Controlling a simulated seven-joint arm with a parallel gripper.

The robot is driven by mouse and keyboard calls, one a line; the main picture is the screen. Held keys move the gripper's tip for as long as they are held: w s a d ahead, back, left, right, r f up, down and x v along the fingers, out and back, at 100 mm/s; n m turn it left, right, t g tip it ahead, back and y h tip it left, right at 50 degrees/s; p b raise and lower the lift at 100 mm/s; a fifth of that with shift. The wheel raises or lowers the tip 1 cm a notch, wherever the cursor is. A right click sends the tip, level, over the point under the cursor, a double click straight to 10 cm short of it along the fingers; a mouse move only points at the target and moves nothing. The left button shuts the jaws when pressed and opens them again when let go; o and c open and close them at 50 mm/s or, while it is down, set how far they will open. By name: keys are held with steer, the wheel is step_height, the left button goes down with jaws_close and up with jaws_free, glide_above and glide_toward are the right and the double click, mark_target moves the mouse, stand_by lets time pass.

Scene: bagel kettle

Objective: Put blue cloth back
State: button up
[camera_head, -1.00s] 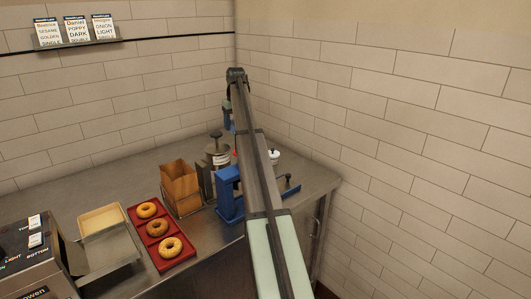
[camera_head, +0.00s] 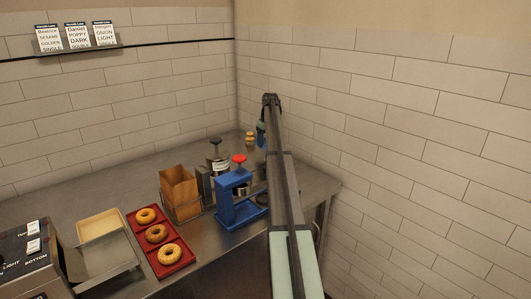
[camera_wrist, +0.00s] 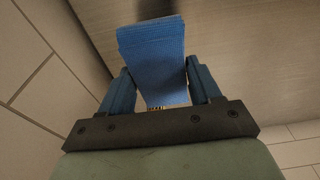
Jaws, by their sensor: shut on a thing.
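The blue cloth (camera_wrist: 155,62) shows in the wrist view as a folded, textured blue piece between the two fingers. My gripper (camera_wrist: 160,88) is shut on it. In the wrist view the cloth is above a grey-brown surface, and I cannot tell how far above. In the head view my gripper (camera_head: 261,138) hangs at the far end of my arm, near the back right corner of the steel counter. The cloth cannot be made out clearly there. My arm hides part of the counter's right side.
A blue press with a red knob (camera_head: 239,195) stands on the counter (camera_head: 105,189), left of my arm. Left of it are a dark-knobbed canister (camera_head: 217,163), a brown box (camera_head: 180,191), a red tray (camera_head: 178,263) with bagels and a pale tray (camera_head: 101,224). The tiled wall (camera_head: 420,150) bounds the right.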

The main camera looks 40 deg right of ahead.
steer(key=shift+f, duration=2.8)
steer(key=shift+f, duration=0.1)
steer(key=o, duration=1)
steer(key=r, duration=0.4)
steer(key=s+r, duration=0.1)
steer(key=r, duration=0.7)
steer(key=shift+s, duration=0.4)
